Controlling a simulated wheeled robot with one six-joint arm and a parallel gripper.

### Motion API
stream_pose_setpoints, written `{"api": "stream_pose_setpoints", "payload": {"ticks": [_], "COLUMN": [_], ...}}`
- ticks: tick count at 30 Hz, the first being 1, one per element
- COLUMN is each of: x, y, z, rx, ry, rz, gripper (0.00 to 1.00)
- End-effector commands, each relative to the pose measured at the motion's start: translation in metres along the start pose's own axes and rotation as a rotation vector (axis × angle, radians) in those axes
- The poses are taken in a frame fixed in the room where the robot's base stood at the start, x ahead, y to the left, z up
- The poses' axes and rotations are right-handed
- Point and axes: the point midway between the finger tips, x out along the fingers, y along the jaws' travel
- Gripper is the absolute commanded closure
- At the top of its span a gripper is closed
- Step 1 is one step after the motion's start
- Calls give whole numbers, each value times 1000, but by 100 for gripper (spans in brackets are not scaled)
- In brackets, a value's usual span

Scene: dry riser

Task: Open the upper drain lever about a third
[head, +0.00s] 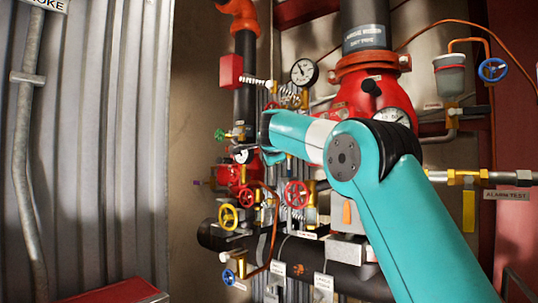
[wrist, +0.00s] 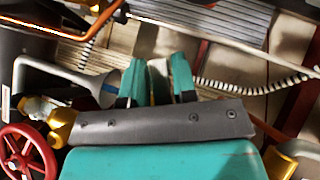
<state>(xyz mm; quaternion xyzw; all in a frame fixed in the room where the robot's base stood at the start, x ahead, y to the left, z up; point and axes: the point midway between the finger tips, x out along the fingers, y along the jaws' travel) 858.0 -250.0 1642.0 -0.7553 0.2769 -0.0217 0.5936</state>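My gripper (head: 267,138) reaches into the crowded pipework left of the red valve body in the head view. In the wrist view my gripper (wrist: 158,82) shows two teal fingers with a gap between them. It looks open, and I see nothing clearly held. I cannot tell which lever is the upper drain lever; my arm covers part of the middle. A yellow lever (head: 469,210) hangs downward at the right, beside the alarm test label (head: 507,195).
A red handwheel (head: 297,194) and a yellow handwheel (head: 228,217) sit below my gripper. A pressure gauge (head: 304,72) is above it. In the wrist view a grey funnel-shaped part (wrist: 100,85) is close left of the fingers, with a red handwheel (wrist: 27,150) lower left.

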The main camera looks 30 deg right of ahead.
Motion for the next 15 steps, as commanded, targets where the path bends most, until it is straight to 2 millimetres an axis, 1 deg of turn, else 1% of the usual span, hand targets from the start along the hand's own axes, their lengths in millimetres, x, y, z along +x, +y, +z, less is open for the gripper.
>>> {"api": "stream_pose_setpoints", "payload": {"ticks": [1,2,11,13,15], "x": [0,0,-1,-6,-14], "y": [0,0,0,0,1], "z": [0,0,0,0,0], "rx": [0,0,2,2,3], "ry": [0,0,1,1,1], "rz": [0,0,-2,-4,-6], "gripper": [62,57,57,57,57]}}
